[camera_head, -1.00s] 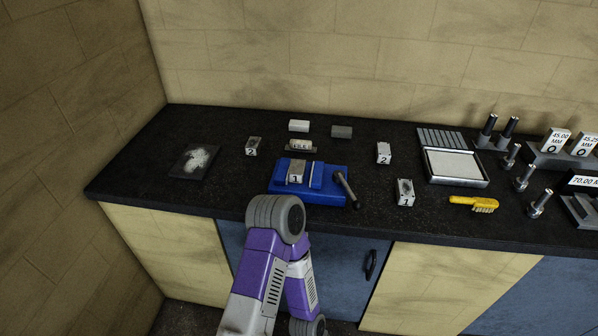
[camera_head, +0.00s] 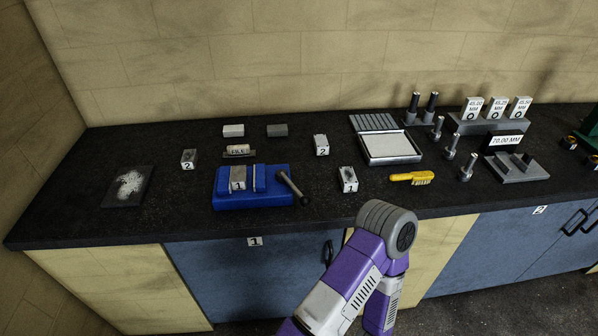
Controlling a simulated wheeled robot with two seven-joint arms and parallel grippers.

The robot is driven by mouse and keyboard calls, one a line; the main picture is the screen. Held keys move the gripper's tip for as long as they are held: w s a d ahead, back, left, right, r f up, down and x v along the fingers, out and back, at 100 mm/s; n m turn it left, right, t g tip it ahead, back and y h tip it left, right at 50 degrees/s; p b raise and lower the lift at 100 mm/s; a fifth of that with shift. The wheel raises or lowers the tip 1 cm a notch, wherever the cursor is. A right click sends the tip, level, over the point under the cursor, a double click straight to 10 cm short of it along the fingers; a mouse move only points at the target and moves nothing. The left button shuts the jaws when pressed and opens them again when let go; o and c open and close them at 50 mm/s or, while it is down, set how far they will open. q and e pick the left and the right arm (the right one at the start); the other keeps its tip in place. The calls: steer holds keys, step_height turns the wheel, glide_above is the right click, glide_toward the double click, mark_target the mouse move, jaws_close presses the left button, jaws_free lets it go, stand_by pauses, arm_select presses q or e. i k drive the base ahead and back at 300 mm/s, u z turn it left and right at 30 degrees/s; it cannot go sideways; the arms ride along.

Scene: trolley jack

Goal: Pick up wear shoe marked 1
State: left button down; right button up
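A small grey block marked 1 (camera_head: 347,180) stands on the black bench top (camera_head: 330,215), near the front edge and right of the blue vise. Another block marked 1 (camera_head: 238,178) sits in the blue vise (camera_head: 253,200), between its jaws. Two similar blocks marked 2 stand on the bench, one left of the vise (camera_head: 189,159) and one behind the free block marked 1 (camera_head: 321,145). One of my arms rises from the bottom, its purple and white links in front of the bench edge. Neither of my grippers shows.
The vise handle (camera_head: 292,187) sticks out to the right. A yellow brush (camera_head: 412,178), a grey tray (camera_head: 390,147) and several upright metal pins stand further right. A dark plate with white powder (camera_head: 127,187) lies at left.

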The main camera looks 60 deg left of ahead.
mark_target(239, 174)
steer(key=z, duration=0.15)
steer(key=i, duration=0.6)
steer(key=u, duration=2)
